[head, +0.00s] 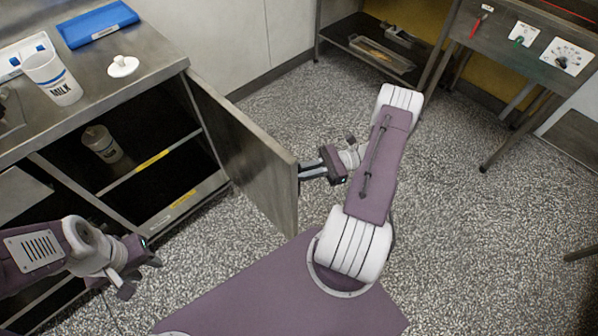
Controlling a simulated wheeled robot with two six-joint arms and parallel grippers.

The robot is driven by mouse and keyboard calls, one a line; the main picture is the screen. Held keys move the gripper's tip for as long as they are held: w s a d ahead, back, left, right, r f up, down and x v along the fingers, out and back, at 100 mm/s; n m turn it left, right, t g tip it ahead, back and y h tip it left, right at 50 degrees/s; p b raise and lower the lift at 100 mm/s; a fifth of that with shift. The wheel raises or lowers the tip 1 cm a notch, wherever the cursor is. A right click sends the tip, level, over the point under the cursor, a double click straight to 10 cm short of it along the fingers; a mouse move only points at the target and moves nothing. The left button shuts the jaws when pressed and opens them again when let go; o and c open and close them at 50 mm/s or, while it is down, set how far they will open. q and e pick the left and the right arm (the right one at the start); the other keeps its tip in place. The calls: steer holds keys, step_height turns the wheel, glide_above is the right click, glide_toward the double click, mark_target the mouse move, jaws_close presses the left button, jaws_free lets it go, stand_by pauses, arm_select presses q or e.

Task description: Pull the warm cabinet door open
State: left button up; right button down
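The warm cabinet door (245,155) stands swung wide out from the steel cabinet on the left, hinged at the cabinet's right corner. Its inner face is toward me and the interior (140,165) is exposed. My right gripper (308,171) is at the outer side of the door, close to its free edge. The door hides its fingertips and any handle there, so I cannot tell whether it grips one. My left gripper (152,256) is low in front of the open cabinet, apart from the door. Its finger gap is not clear.
A milk cup (58,84), a white lid (123,66) and a blue case (97,24) sit on the counter. A container (101,143) stands inside the cabinet. A steel bench (520,50) stands at back right. The speckled floor (480,220) on the right is clear.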

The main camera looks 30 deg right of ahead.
stand_by(0.3)
steer(key=c, duration=1.5)
jaws_free()
steer(key=shift+o, duration=0.2)
steer(key=shift+d, duration=0.1)
steer(key=v, duration=0.9)
